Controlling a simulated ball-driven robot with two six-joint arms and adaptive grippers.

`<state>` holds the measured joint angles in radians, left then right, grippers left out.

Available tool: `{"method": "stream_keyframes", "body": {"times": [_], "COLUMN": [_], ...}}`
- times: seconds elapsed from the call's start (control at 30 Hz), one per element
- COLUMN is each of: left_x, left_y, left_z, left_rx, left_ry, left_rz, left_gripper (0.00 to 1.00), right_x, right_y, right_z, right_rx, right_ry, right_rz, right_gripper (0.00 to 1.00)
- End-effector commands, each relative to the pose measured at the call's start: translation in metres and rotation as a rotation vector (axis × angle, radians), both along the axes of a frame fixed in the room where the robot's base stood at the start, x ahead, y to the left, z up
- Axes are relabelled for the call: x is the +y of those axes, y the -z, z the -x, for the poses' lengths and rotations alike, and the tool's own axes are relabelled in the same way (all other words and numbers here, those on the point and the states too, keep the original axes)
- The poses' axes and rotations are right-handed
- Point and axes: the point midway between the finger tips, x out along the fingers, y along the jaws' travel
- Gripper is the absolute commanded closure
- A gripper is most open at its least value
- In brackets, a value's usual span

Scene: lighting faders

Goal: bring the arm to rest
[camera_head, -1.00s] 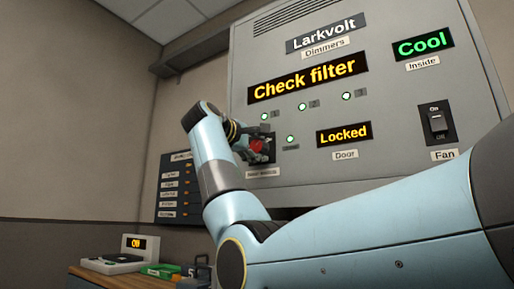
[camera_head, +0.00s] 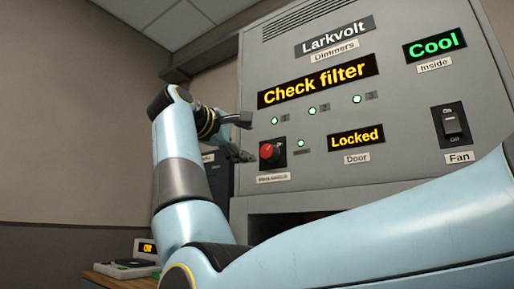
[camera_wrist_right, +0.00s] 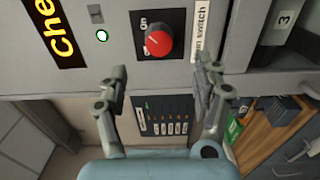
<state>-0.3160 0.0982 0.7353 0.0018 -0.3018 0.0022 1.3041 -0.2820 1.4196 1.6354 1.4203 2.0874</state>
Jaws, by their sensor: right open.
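My right gripper (camera_head: 241,138) is open and empty in the head view, just left of the red rotary knob (camera_head: 267,151) on the grey Larkvolt cabinet (camera_head: 360,192). In the right wrist view, the open fingers (camera_wrist_right: 158,74) stand apart with the knob (camera_wrist_right: 159,41) beyond them, between the fingertips in the picture. No contact with the knob shows. The knob sits on a black plate with a label that reads partly as "switch". My left gripper is not in view.
A "Check filter" display (camera_head: 318,81), a "Locked" display (camera_head: 356,138) and a fan switch (camera_head: 451,124) are on the cabinet. A dark labelled panel (camera_wrist_right: 166,115) hangs on the wall. A wooden bench (camera_wrist_right: 262,138) holds several items. Open air lies left of my arm.

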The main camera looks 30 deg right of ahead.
Motion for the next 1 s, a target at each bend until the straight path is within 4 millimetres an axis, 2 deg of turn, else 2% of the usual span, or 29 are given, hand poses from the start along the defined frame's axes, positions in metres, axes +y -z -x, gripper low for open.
{"method": "stream_keyframes", "body": {"times": [0.07,0.2,0.77,0.87,0.97,1.0], "left_x": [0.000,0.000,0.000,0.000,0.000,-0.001], "left_y": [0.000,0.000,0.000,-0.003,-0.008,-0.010], "left_z": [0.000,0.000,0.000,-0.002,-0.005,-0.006], "left_rx": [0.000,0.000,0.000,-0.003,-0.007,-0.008], "left_ry": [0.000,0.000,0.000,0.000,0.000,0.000], "left_rz": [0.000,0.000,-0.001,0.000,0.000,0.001], "left_gripper": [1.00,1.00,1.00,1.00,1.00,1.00], "right_x": [0.009,0.015,0.015,0.013,0.005,0.001], "right_y": [0.000,0.000,0.003,0.026,0.080,0.109], "right_z": [0.003,0.007,0.005,-0.001,-0.010,-0.014], "right_rx": [-0.001,-0.001,0.005,0.050,0.154,0.213], "right_ry": [-0.002,0.001,0.001,0.004,0.020,0.028], "right_rz": [-0.001,0.000,0.000,0.001,0.010,0.019], "right_gripper": [0.33,0.33,0.33,0.33,0.33,0.33]}}
